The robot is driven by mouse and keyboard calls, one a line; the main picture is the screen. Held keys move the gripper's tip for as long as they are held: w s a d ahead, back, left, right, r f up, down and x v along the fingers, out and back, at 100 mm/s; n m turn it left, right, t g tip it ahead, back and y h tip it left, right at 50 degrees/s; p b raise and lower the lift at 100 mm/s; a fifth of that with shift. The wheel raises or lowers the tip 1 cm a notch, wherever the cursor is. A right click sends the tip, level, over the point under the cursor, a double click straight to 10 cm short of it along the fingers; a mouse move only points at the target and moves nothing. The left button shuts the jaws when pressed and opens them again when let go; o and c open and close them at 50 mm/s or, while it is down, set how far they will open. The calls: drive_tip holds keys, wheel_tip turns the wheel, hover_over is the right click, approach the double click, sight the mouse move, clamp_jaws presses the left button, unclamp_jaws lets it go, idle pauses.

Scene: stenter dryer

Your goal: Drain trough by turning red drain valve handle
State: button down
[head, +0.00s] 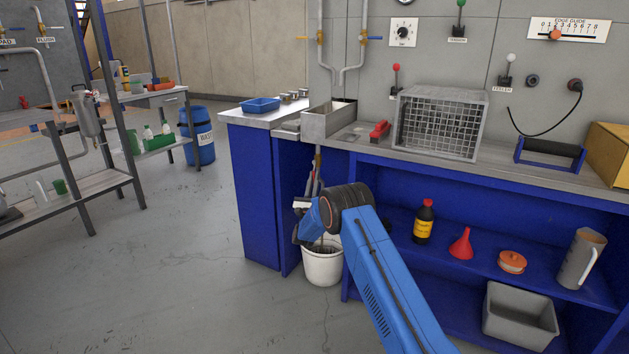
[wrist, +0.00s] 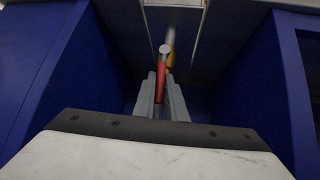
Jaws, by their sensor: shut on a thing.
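The red drain valve handle (wrist: 160,82) shows in the wrist view, pointing toward the camera between the two fingers. My gripper (wrist: 161,90) is shut on the handle, with a grey finger on each side of it. A brass-yellow valve body (wrist: 169,60) sits behind the handle on a pale pipe. In the head view the steel trough (head: 328,121) is set in the counter above. My gripper (head: 312,190) is under it in the gap between the blue cabinets, partly hidden by my wrist. The trough's inside is only partly visible.
A white bucket (head: 322,266) stands on the floor below my gripper. Blue cabinet walls (wrist: 55,75) flank the gap closely. The shelf on the right holds a dark bottle (head: 424,222), a red funnel (head: 461,245) and a jug (head: 580,258). The floor at left is clear.

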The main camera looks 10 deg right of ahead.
drive_tip(key=c, duration=1.8)
unclamp_jaws()
drive_tip(key=shift+f, duration=0.1)
drive_tip(key=v, duration=1.7)
drive_tip(key=shift+s+a+f, duration=0.1)
